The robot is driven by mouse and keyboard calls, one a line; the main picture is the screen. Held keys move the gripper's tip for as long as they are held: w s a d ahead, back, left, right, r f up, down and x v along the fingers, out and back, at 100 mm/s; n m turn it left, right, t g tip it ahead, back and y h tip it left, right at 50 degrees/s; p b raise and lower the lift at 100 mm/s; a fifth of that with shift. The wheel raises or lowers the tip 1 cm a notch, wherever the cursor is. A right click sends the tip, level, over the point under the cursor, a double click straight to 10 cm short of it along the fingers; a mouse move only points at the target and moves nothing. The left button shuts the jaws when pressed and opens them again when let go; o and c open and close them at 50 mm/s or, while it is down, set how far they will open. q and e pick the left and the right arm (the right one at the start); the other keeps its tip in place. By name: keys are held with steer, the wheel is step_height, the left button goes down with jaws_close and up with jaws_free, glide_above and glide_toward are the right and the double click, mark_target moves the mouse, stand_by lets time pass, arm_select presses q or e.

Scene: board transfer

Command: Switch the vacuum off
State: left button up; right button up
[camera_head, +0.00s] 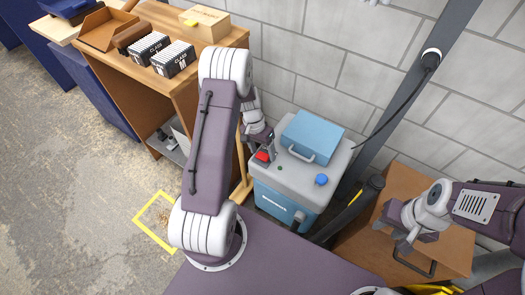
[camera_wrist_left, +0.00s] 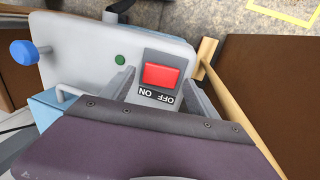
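The vacuum (camera_head: 300,188) is a grey and blue box standing against the wall. Its red rocker switch (camera_head: 262,156) is on the top left. In the left wrist view, the red switch (camera_wrist_left: 162,75) sits in a dark frame above an upside-down OFF/ON label (camera_wrist_left: 156,96). A small green light or button (camera_wrist_left: 120,59) is beside it. My left gripper (camera_head: 264,143) is over the switch; in its wrist view the fingers (camera_wrist_left: 160,80) are spread on either side of the switch, holding nothing. Contact cannot be told. My right gripper (camera_head: 396,232) is open and empty, away at the right.
A blue knob (camera_head: 321,179) and a blue lid with a handle (camera_head: 312,135) are on the vacuum top. A wooden shelf (camera_head: 160,75) with boxes stands left. A brown cabinet (camera_head: 440,240) is under my right gripper.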

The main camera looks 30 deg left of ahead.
mark_target(259, 153)
arm_select(q)
steer(key=shift+r, duration=0.1)
steer(key=p+v, duration=0.2)
steer(key=v, duration=0.7)
steer(key=shift+p, duration=0.35)
